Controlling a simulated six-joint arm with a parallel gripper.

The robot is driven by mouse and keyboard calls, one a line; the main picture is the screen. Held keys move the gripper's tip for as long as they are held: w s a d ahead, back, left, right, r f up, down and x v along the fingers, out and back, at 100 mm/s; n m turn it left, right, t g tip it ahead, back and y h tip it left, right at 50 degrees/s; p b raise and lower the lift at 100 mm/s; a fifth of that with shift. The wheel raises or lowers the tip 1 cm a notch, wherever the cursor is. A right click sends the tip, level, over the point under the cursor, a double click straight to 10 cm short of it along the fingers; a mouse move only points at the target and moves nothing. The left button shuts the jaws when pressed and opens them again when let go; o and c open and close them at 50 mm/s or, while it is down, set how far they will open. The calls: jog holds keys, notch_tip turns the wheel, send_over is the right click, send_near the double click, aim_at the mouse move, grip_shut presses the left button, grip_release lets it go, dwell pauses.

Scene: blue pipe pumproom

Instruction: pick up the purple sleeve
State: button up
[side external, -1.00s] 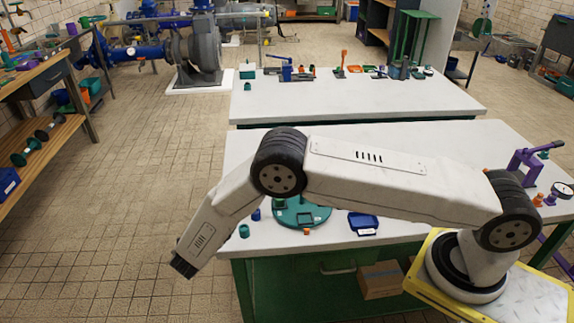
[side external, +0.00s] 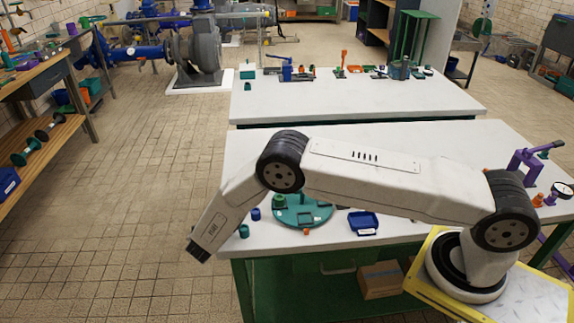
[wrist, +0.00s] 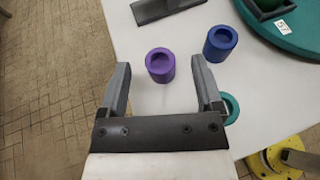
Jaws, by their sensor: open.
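The purple sleeve (wrist: 160,66) is a short open-topped cylinder standing upright on the white tabletop in the wrist view. It appears between and beyond the two fingertips. My gripper (wrist: 160,72) is open and empty, its fingers spread on either side of the sleeve in the picture, with no contact visible. In the side view my gripper (side external: 198,250) hangs at the table's left front corner, pointing down and left. The purple sleeve is not visible there, likely hidden behind my arm.
A blue sleeve (wrist: 221,43) stands right of the purple one. A teal sleeve (wrist: 231,106) sits near my right finger. A teal round plate (side external: 303,212) carrying parts and a blue tray (side external: 363,222) lie farther right. The table edge runs close on the left.

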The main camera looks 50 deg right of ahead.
jog(key=shift+w+d+f, duration=0.25)
jog(key=shift+d, duration=0.25)
grip_shut()
jog(key=shift+r, duration=0.1)
dwell(0.3)
